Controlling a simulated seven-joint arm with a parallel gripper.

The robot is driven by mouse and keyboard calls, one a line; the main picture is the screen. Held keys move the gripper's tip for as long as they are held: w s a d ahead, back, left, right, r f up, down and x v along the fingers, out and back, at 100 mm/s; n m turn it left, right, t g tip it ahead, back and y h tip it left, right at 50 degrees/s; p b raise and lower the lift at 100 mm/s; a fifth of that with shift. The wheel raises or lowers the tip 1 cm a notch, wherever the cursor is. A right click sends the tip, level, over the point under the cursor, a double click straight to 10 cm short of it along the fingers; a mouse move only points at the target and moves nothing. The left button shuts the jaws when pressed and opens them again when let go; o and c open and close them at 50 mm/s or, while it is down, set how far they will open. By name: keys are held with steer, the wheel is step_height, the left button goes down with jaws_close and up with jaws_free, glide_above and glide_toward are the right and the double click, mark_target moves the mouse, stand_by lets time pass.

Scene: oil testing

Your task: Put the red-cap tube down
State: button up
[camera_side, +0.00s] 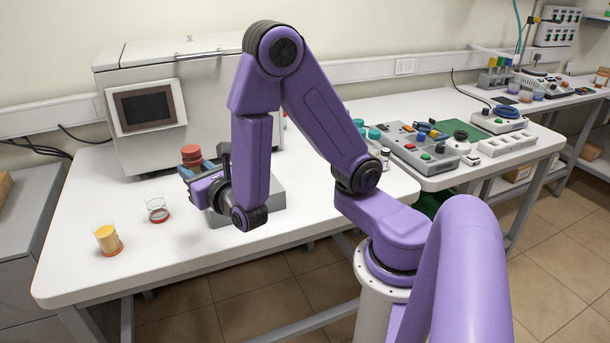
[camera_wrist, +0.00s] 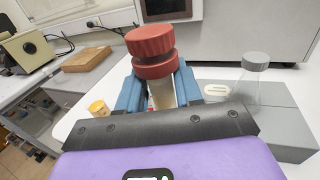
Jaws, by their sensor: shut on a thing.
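The red-cap tube (camera_wrist: 152,50) is upright between the blue fingers of my gripper (camera_wrist: 158,88) in the wrist view. Its wide red cap and a red collar stand above the fingers, and a pale tube body shows below them. In the side view the red cap (camera_side: 191,153) shows above my gripper (camera_side: 190,172), over the white table beside the grey block. My gripper is shut on the tube. The lower end of the tube is hidden by the gripper in both views, so I cannot tell whether it touches anything.
A grey block (camera_side: 262,205) stands on the white table (camera_side: 75,225), partly behind my arm. A grey-capped clear tube (camera_wrist: 255,75) stands at the block in the wrist view. A large grey machine (camera_side: 195,85) is behind.

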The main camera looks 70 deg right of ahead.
steer(key=shift+w+d+r+n+t+y, duration=0.15)
steer(key=shift+w+d+n+t+y, duration=0.4)
steer(key=shift+y, duration=0.25)
steer(key=s+d+m+g+h, duration=0.3)
steer(key=d+g+h, duration=0.1)
steer(key=d, duration=0.4)
steer(key=s+d+m+g+h, duration=0.3)
steer(key=d+m+g, duration=0.1)
steer(key=d, duration=0.5)
steer(key=s+d+m+g+h, duration=0.3)
steer(key=d+g+h, duration=0.1)
steer(key=d, duration=0.4)
steer(key=s+d+f, duration=0.3)
steer(key=d+f, duration=0.3)
steer(key=d, duration=0.3)
steer(key=shift+m+g, duration=0.25)
steer(key=shift+m, duration=0.2)
steer(key=shift+s+d+f, duration=0.1)
steer(key=shift+s+f, duration=0.05)
steer(key=shift+f, duration=3.5)
steer(key=shift+f, duration=0.1)
steer(key=o, duration=1.1)
steer(key=shift+c, duration=0.2)
